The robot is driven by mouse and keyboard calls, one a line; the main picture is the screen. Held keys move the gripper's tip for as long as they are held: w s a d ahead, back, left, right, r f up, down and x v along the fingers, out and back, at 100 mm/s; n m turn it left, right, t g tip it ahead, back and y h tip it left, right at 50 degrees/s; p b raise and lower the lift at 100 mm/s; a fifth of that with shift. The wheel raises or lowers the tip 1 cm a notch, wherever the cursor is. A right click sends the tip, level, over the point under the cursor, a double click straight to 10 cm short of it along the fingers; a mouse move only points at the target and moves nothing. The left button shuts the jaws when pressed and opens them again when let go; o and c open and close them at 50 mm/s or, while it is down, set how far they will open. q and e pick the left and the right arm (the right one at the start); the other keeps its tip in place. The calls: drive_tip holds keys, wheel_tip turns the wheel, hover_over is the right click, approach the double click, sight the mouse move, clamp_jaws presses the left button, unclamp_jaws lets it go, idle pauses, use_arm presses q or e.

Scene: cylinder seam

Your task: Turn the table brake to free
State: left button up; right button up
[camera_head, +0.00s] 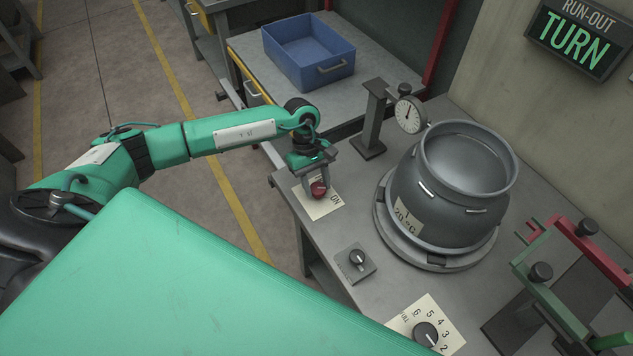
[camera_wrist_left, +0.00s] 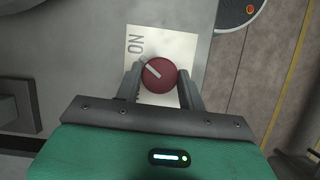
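In the left wrist view the pointer on the red knob (camera_wrist_left: 159,75) slants to the upper left. My left gripper (camera_head: 317,182) is over the knob from above, one finger on each side. In the left wrist view its fingers (camera_wrist_left: 160,80) appear to touch the knob's sides. My right gripper is not in view.
A grey drum (camera_head: 440,205) stands on a round table (camera_head: 382,225), with a dial gauge (camera_head: 410,114) beside it. A small switch box (camera_head: 356,263) and a numbered dial (camera_head: 426,334) are nearer. A wall sign (camera_head: 578,40) reads RUN-OUT TURN. A blue bin (camera_head: 309,55) stands behind.

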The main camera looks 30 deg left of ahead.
use_arm(q)
drive_tip(key=c, duration=0.3)
